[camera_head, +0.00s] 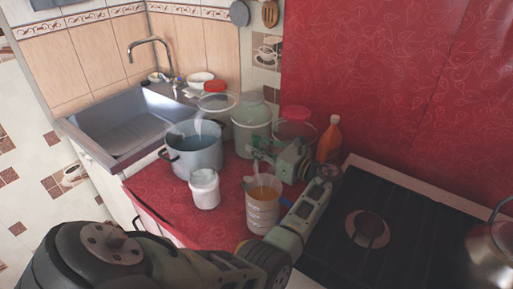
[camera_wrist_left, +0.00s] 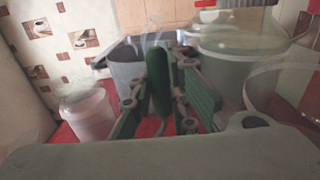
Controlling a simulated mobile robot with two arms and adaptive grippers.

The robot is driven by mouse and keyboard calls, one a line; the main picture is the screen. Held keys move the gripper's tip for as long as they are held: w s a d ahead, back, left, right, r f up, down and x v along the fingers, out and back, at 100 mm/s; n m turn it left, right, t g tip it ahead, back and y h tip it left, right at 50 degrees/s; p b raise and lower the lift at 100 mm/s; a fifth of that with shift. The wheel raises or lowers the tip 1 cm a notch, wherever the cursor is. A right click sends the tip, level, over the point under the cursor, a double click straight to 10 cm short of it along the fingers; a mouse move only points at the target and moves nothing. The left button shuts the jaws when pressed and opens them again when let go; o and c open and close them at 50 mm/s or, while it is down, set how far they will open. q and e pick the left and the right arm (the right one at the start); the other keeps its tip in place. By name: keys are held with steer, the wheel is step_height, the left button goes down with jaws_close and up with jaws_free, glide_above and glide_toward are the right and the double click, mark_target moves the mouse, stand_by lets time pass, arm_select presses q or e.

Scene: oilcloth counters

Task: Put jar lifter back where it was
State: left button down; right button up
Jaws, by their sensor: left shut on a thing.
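The jar lifter shows as a dark green upright grip (camera_wrist_left: 159,78) between the fingers in the left wrist view; its lower end is hidden. My left gripper (camera_wrist_left: 163,108) is shut on it. In the head view my left gripper (camera_head: 264,147) is above the counter, in front of the big jars and behind the measuring jug. The lifter is too small there to make out clearly. My right gripper is not in view.
A steaming grey pot (camera_head: 195,153), a white tub (camera_head: 204,189) and a measuring jug of amber liquid (camera_head: 262,212) crowd the red counter. Large jars (camera_head: 251,125) and an orange bottle (camera_head: 329,139) stand behind. The sink (camera_head: 140,122) is left, the stove (camera_head: 365,228) right.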

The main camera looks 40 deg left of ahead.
arm_select(q)
steer(key=c, duration=1.7)
jaws_free()
steer(key=shift+f, duration=0.15)
steer(key=shift+d+r, duration=0.1)
steer(key=shift+r, duration=0.15)
steer(key=d, duration=0.5)
steer(key=w+d, duration=0.1)
steer(key=d, duration=0.1)
steer(key=shift+d, duration=0.15)
